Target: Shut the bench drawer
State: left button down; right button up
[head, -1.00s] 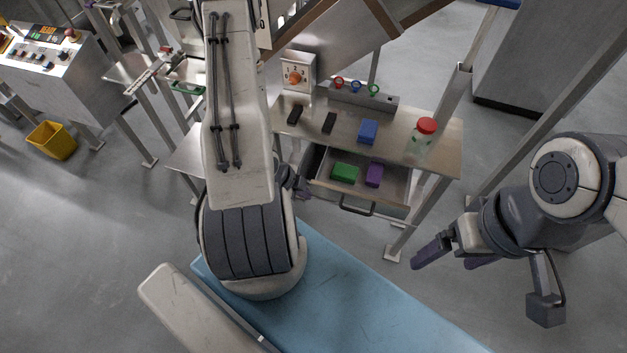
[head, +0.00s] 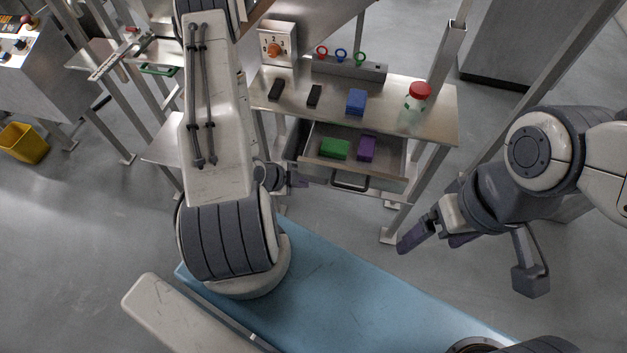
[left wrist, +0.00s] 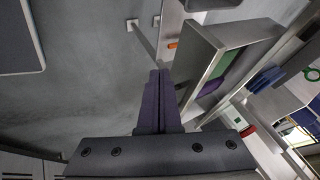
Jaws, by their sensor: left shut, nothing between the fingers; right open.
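The bench drawer (head: 395,184) stands pulled out below the bench top, with its bar handle (head: 350,184) on the front. A green block (head: 334,149) and a purple block (head: 367,148) lie inside it. My left gripper (head: 300,179) is shut and empty, near the left end of the drawer front; contact cannot be told. In the left wrist view its closed fingers (left wrist: 158,95) point toward the drawer (left wrist: 243,33), which is beside them to the right. My right gripper (head: 428,238) is open and empty, right of the drawer and clear of the bench.
The bench top (head: 385,109) holds two black pieces, a blue block (head: 356,102) and a red-lidded jar (head: 416,103). A dial box (head: 277,45) stands behind. Bench legs flank the drawer. Clear floor lies in front of the drawer.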

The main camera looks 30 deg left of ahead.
aim_at(316, 173)
pick_arm(q)
jog(key=shift+w+a+f+p, duration=0.1)
jog(key=shift+w+f+p, duration=0.2)
jog(key=shift+w, duration=0.45)
jog(key=shift+w+a+f+p, duration=0.1)
jog(key=shift+w+p, duration=0.3)
jog(key=shift+w, duration=0.4)
jog(key=shift+w+a+f+p, duration=0.1)
jog(key=shift+w+f+p, duration=0.2)
jog(key=shift+w, duration=0.45)
pick_arm(e)
jog(key=shift+r, duration=0.75)
pick_arm(q)
jog(key=shift+r, duration=0.1)
